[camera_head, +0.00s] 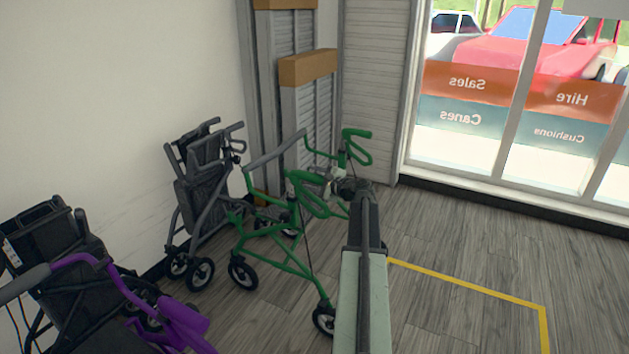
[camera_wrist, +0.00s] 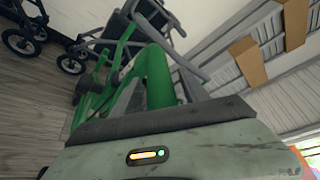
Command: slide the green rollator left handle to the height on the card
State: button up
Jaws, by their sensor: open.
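The green rollator (camera_head: 285,262) stands upright on the floor in the middle of the head view. One green handle (camera_head: 357,135) shows at its upper right, and another green handle (camera_head: 306,188) shows lower and nearer. I cannot tell for sure which is the left one. My gripper (camera_head: 332,175) is open at the end of my arm, beside the rollator's upper frame between these handles in the picture. In the wrist view a thick green tube (camera_wrist: 160,78) rises just beyond my gripper's dark edge; contact cannot be told. I cannot make out the card.
A grey rollator (camera_head: 205,195) stands behind, by the wall. Brown boxes (camera_head: 308,67) top grey slatted panels. Floor right of my arm, with yellow tape (camera_head: 470,285), is clear.

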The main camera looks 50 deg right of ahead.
grip_shut()
dwell(1.4)
